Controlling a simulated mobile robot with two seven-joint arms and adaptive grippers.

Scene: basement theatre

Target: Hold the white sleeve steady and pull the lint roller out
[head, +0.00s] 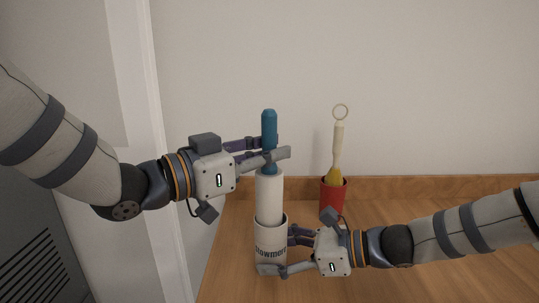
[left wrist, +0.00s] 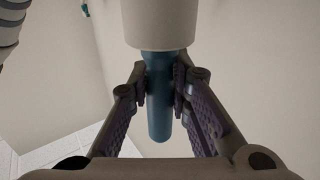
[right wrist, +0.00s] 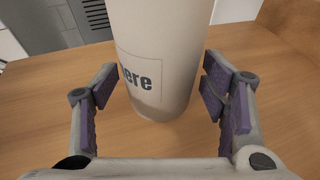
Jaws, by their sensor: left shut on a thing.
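The lint roller has a blue handle (head: 269,126) and a white roll (head: 269,195). It stands upright, with the lower part of the roll hidden inside the white sleeve (head: 268,233), which has dark lettering. My left gripper (head: 268,155) is shut on the handle just above the roll; the left wrist view shows the handle (left wrist: 159,105) between the pads. My right gripper (head: 274,252) is low at the sleeve, with one finger on each side. In the right wrist view the sleeve (right wrist: 165,50) stands between the spread fingers, with a gap at the left finger.
A red cup (head: 333,195) holding a pale-handled brush (head: 338,150) stands behind and to the right on the wooden surface (head: 400,210). A wall rises close behind. A white post or frame (head: 150,130) is at the left.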

